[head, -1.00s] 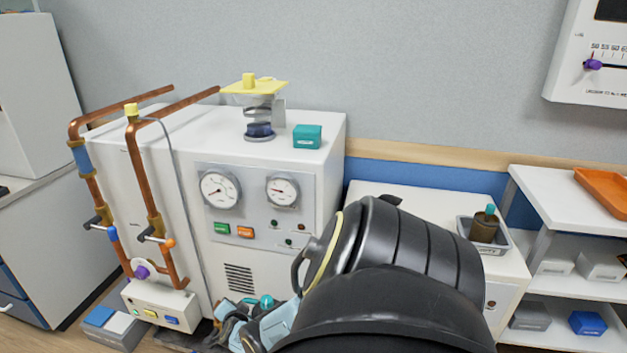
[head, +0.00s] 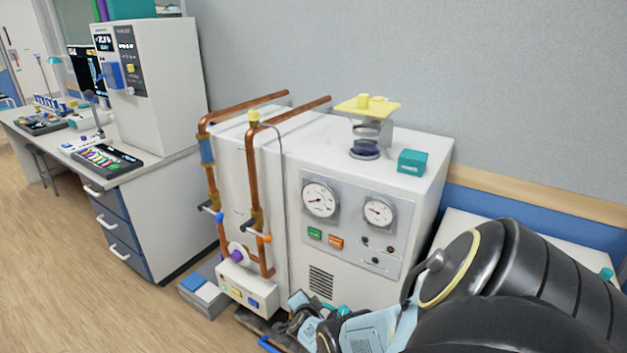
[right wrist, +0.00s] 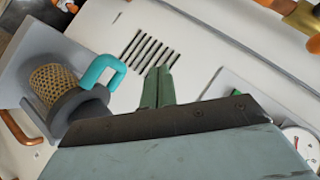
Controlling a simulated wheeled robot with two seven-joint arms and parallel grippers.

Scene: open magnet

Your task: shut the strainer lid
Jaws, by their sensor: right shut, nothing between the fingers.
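The strainer shows in the right wrist view as a brass mesh basket (right wrist: 52,84) with a dark grey round part (right wrist: 80,106) and a teal loop handle (right wrist: 102,72). I cannot tell from this angle how the lid sits. In the head view only a small teal part (head: 343,310) shows low at the machine's front, mostly hidden by my right arm. My right gripper (right wrist: 156,88) has its green fingers together and empty, to the right of the teal handle and apart from it, in front of the white panel. My left gripper is not in view.
The white machine (head: 330,255) carries gauges and copper pipes (head: 253,180) on its left. A yellow-topped spring stand (head: 367,107) and a teal box (head: 412,162) stand on it. A grey box (head: 205,290) lies on the floor. Open floor lies left, before the desk (head: 150,175).

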